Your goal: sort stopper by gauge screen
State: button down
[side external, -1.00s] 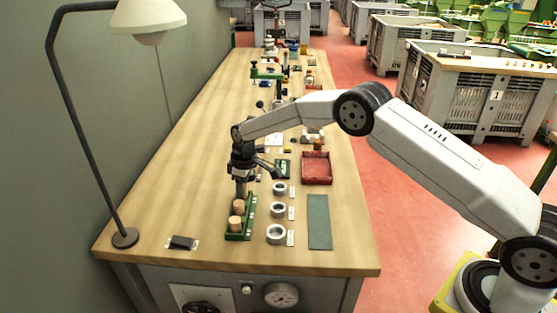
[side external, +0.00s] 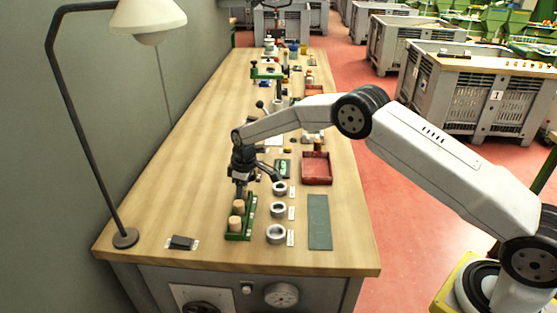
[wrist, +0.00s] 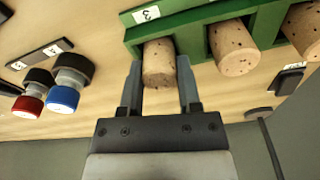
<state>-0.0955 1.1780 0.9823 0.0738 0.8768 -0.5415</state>
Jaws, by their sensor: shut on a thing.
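My gripper (side external: 241,192) is over the far end of the green rack (side external: 249,222) in the side view. In the wrist view its two fingers stand on either side of a cork stopper (wrist: 159,64), shut on it. That stopper is at the rack's end with the label 3; I cannot tell whether it is clear of its slot. Two other corks, a nearer one (side external: 235,223) and a middle one (side external: 238,207), stand upright in the rack. Three grey gauge rings stand in a row right of the rack: near (side external: 276,242), middle (side external: 278,216) and far (side external: 280,194).
A red tray (side external: 317,170) and a flat green mat (side external: 319,222) lie on the right of the bench. A small dark block (side external: 182,242) lies at the front left. A lamp (side external: 125,238) stands at the left edge. The bench left of the rack is largely clear.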

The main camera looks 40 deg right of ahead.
jog(key=shift+c, duration=1.1)
grip_release()
jog(key=shift+r, duration=0.15)
jog(key=shift+s+d+r, duration=0.1)
jog(key=shift+s+r, duration=0.05)
jog(key=shift+r, duration=1.1)
jog(key=shift+s+d+r, duration=0.1)
jog(key=shift+r, duration=1.15)
jog(key=shift+s+d+r, duration=0.1)
jog(key=shift+s+r, duration=0.05)
jog(key=shift+r, duration=1.1)
jog(key=shift+s+r, duration=0.1)
jog(key=s+d+r+m, duration=0.1)
jog(key=s+d+m, duration=0.1)
jog(key=s, duration=0.9)
jog(key=s+d+r+m+t, duration=0.1)
jog(key=s+d+m, duration=0.1)
jog(key=s, duration=0.9)
jog(key=s+d+r+m, duration=0.2)
jog(key=s, duration=0.9)
jog(key=shift+d+m+h, duration=0.15)
jog(key=shift+m+h, duration=0.25)
